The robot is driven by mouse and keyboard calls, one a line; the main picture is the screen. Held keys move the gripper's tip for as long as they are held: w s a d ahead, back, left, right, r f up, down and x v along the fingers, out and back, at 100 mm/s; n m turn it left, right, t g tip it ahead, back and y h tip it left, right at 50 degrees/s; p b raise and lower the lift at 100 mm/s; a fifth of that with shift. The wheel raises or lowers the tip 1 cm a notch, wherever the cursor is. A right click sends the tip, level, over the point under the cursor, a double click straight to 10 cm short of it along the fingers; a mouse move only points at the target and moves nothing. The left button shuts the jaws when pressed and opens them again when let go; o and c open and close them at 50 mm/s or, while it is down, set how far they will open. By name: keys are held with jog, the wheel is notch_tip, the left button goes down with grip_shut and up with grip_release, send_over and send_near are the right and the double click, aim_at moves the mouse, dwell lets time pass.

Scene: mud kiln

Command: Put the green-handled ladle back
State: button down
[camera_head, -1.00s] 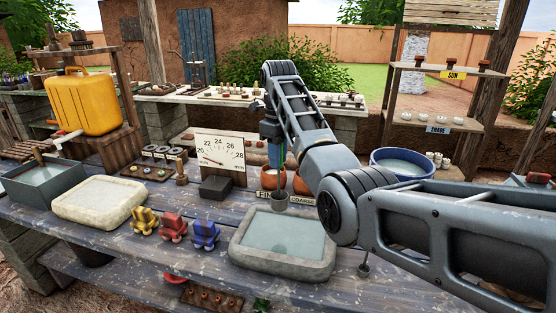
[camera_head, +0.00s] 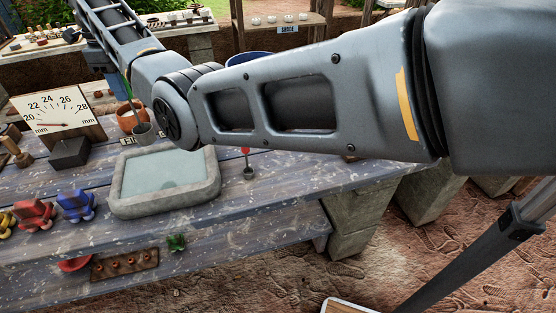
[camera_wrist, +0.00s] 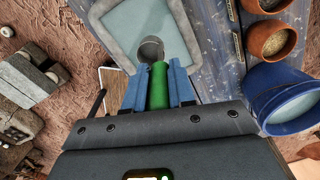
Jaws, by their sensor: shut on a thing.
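My gripper (camera_wrist: 159,88) has blue fingers shut on the green handle of the ladle (camera_wrist: 157,90). The ladle's grey cup (camera_wrist: 151,48) hangs from the handle, and in the wrist view it overlaps the stone basin (camera_wrist: 112,42). In the head view the cup (camera_head: 143,132) appears by the back left corner of the basin (camera_head: 211,192), in front of a terracotta pot (camera_head: 130,118). The gripper itself is mostly hidden behind my arm there. Whether the cup touches anything is not clear. Another small ladle with a red top (camera_head: 248,165) stands to the right of the basin.
A blue bucket (camera_wrist: 285,97) and terracotta pots (camera_wrist: 270,40) are on the right in the wrist view. A dial board (camera_head: 58,112) and red and blue figures (camera_head: 75,206) are left of the basin. The table (camera_head: 290,185) is bare at the right.

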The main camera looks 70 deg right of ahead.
jog(key=s+d+r+b, duration=0.1)
jog(key=s+d+r, duration=0.2)
jog(key=d, duration=0.3)
jog(key=s+d+r+b, duration=0.2)
jog(key=d+r, duration=0.1)
jog(key=d, duration=0.4)
jog(key=s+d+m+b, duration=0.2)
jog(key=s+d, duration=0.8)
jog(key=s, duration=0.3)
jog(key=s+d+f+m+b, duration=0.15)
jog(key=s+f, duration=0.35)
jog(key=s, duration=0.8)
jog(key=s+f+b, duration=0.3)
jog(key=s+f, duration=0.2)
jog(key=s, duration=0.8)
jog(key=w+a+f, duration=0.5)
jog(key=w+f, duration=0.4)
jog(key=f, duration=0.2)
jog(key=shift+w+a, duration=0.25)
jog(key=shift+w, duration=0.15)
jog(key=shift+f, duration=0.15)
